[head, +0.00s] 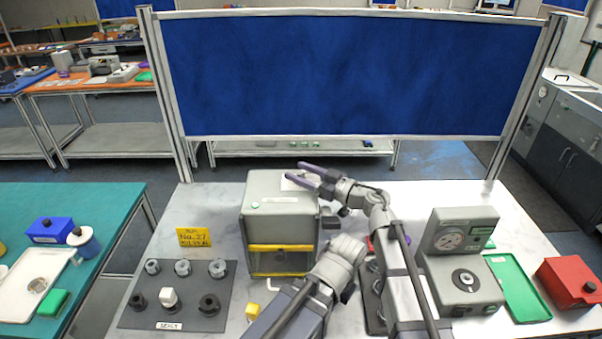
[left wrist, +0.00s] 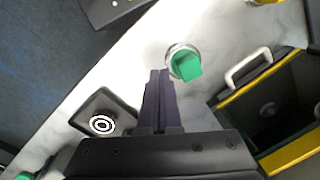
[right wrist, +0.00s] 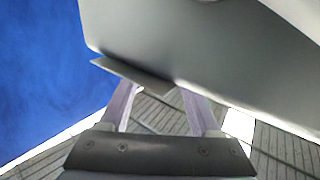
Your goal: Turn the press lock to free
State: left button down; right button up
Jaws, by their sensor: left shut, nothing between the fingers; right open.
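The press appears to be the grey box (head: 283,205) with a yellow-framed door at mid table. Its yellow door frame (left wrist: 235,106) and white handle (left wrist: 249,68) show at the right of the left wrist view. A green knob (left wrist: 187,67) on a silver ring stands just beyond my left fingertips; I cannot tell whether it is the press lock. My left gripper (left wrist: 158,72) is shut and empty; the head view hides its fingers. My right gripper (head: 294,173) is open above the box's back top edge. In the right wrist view its fingers (right wrist: 157,93) point at a thin grey plate (right wrist: 132,76).
A dark tray with several round parts (head: 180,310) lies left of the box, near a yellow sign (head: 194,237). A grey gauge device (head: 460,280), a green tray (head: 517,288) and a red box (head: 568,282) stand at the right. A blue partition (head: 350,75) rises behind.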

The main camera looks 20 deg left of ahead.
jog(key=shift+c, duration=0.4)
grip_shut()
jog(key=shift+w+g, duration=0.15)
jog(key=shift+g, duration=0.15)
jog(key=n+g+y, duration=0.1)
jog(key=n+g, duration=0.2)
jog(key=g, duration=0.1)
jog(key=shift+w, duration=0.15)
jog(key=n+g, duration=0.2)
jog(key=g, duration=0.2)
jog(key=shift+n, duration=0.3)
jog(key=shift+s+n+g+h, duration=0.25)
jog(key=shift+n+g, duration=0.35)
jog(key=shift+g, duration=0.6)
jog(key=shift+o, duration=0.4)
grip_release()
